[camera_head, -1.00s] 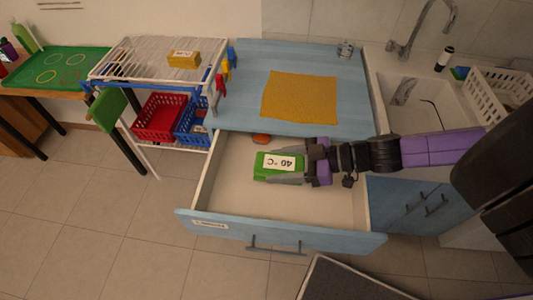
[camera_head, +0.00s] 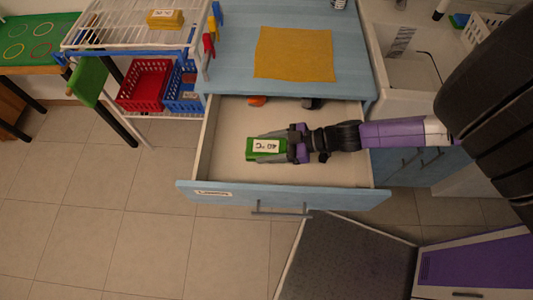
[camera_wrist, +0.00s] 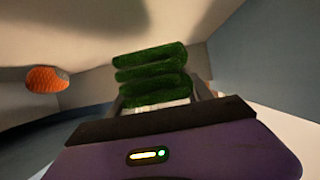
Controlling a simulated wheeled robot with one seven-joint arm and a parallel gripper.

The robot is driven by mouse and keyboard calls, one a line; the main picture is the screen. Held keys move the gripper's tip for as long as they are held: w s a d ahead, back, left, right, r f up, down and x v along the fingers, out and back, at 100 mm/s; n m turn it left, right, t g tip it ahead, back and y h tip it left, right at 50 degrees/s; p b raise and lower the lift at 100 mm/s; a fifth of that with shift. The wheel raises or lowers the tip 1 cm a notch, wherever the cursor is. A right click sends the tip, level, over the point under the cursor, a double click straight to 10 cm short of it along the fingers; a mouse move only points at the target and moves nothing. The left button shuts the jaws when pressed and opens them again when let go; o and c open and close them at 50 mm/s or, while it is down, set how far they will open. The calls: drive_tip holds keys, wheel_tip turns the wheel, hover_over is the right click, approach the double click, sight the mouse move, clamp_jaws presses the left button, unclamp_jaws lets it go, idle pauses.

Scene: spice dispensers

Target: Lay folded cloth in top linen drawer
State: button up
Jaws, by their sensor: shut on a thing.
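The folded cloth (camera_head: 251,147) is green with a white label reading 40 °C. It also shows in the wrist view as a stack of green folds (camera_wrist: 152,75). My gripper (camera_head: 275,146) is shut on it. Cloth and gripper are inside the outline of the open top drawer (camera_head: 232,173), left of its middle. I cannot tell whether the cloth touches the drawer floor. The drawer is pulled far out under the light blue counter and has a label on its front.
An orange item (camera_head: 258,101) lies at the back of the drawer; it also shows in the wrist view (camera_wrist: 47,79). A dark item (camera_head: 313,103) is beside it. A yellow cloth (camera_head: 294,54) lies on the counter. A rack with a red basket (camera_head: 144,84) stands left.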

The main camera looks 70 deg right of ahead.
drive_tip(key=shift+f, duration=2.3)
drive_tip(key=o, duration=1.5)
drive_tip(key=shift+f, duration=0.1)
drive_tip(key=shift+c, duration=0.2)
drive_tip(key=b+v, duration=0.1)
drive_tip(key=v, duration=0.6)
drive_tip(key=shift+s, duration=0.2)
drive_tip(key=shift+d, duration=0.1)
